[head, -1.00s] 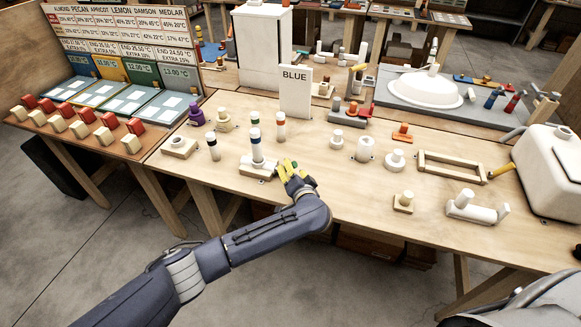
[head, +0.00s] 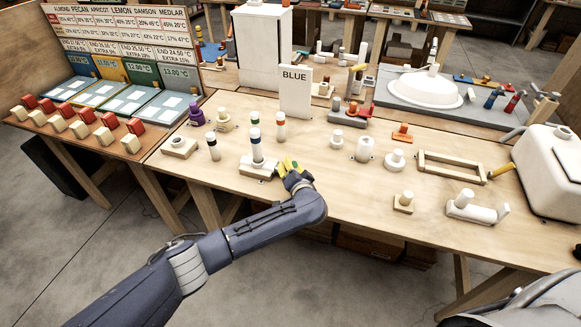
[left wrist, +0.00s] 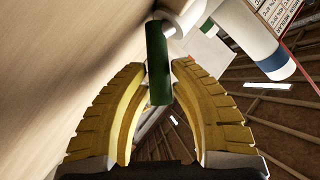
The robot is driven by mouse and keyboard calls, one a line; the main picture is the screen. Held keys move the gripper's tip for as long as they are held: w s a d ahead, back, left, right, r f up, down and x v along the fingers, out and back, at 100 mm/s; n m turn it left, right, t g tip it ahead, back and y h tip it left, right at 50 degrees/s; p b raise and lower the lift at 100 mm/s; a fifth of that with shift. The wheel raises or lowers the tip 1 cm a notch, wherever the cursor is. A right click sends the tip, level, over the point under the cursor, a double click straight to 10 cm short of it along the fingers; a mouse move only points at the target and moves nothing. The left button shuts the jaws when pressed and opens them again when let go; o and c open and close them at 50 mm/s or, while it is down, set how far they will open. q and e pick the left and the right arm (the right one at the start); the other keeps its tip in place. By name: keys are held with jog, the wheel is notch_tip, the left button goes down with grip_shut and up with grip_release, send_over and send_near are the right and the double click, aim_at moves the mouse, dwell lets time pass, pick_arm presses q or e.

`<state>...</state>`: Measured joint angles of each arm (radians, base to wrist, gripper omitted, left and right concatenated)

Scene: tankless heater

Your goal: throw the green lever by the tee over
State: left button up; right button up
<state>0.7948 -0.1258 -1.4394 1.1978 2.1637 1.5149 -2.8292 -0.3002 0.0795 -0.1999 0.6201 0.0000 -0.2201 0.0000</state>
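The green lever (left wrist: 158,62) shows in the left wrist view as a dark green bar attached to a white fitting (left wrist: 183,14). It stands between the two yellow fingers of my left gripper (left wrist: 159,68), with narrow gaps seen on both sides. In the head view my left gripper (head: 290,166) is just right of the white tee-like fitting (head: 258,164), which sits on a wooden block with a blue-banded post (head: 256,148). The lever cannot be made out there, probably hidden by the fingers. My right gripper is out of view.
A BLUE sign (head: 295,92) stands behind the fitting. A red-banded post (head: 280,126) and a black-topped post (head: 213,148) stand nearby. A wooden frame (head: 451,167) and white fittings lie to the right. The bench front edge is close below my left gripper.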

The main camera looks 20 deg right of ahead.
pick_arm(q)
grip_shut()
jog(key=shift+s+d+f+m+t, duration=0.1)
jog(key=shift+d+f+m+t, duration=0.1)
jog(key=shift+m+t, duration=0.25)
dwell(0.3)
jog(key=o, duration=0.6)
grip_release()
